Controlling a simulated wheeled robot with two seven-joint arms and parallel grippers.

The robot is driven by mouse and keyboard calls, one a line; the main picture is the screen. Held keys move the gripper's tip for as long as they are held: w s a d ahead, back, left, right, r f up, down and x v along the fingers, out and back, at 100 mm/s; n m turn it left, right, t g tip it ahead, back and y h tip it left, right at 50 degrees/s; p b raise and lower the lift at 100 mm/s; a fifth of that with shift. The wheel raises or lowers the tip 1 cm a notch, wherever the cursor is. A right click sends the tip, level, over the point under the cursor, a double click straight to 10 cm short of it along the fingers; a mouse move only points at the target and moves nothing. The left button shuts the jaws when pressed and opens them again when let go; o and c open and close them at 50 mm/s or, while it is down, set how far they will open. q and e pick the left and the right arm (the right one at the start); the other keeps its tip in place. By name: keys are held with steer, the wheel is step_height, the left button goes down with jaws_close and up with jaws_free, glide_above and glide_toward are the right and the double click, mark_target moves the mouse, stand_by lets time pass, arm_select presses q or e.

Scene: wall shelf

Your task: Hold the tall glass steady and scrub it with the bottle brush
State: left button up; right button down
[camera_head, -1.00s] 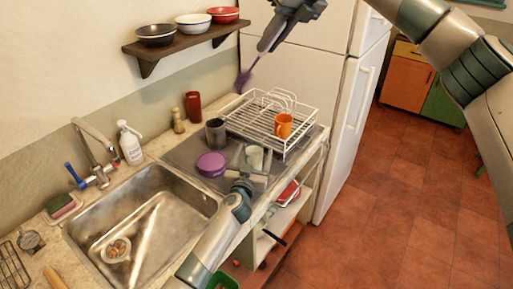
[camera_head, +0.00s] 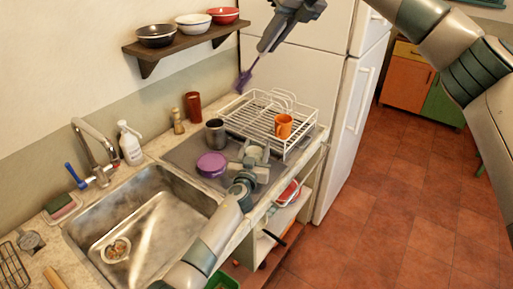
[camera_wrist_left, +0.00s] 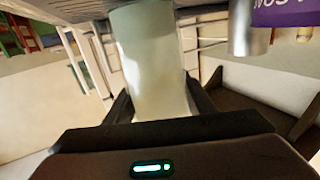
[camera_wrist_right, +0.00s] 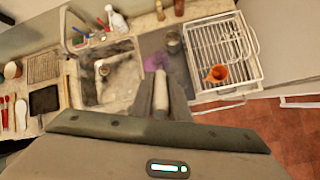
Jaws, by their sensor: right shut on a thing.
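The tall glass (camera_head: 254,153) is pale and translucent and stands on the grey counter mat in front of the dish rack. My left gripper (camera_head: 252,166) is at the glass. In the left wrist view the glass (camera_wrist_left: 150,60) stands between the two fingers, which are spread on either side; contact is not clear. My right gripper (camera_head: 284,30) is shut on the bottle brush, high above the mat. The brush's purple bristles (camera_head: 243,80) point down, left of the glass and well apart from it. In the right wrist view its pale handle (camera_wrist_right: 160,95) sits between the fingers.
A round purple container (camera_head: 212,164) and a dark grey mug (camera_head: 215,133) stand left of the glass. Behind is the white wire dish rack (camera_head: 300,140) with an orange mug (camera_head: 284,126). The metal sink (camera_head: 150,225) is at left; a bowl shelf (camera_head: 185,38) hangs above.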

arm_select(q)
steer(key=o, duration=1.4)
steer(key=shift+c, duration=0.2)
steer(key=shift+s, duration=0.15)
steer(key=v, duration=1.1)
steer(key=shift+s, duration=0.35)
steer(key=shift+a, duration=0.15)
arm_select(e)
steer(key=shift+r, duration=0.1)
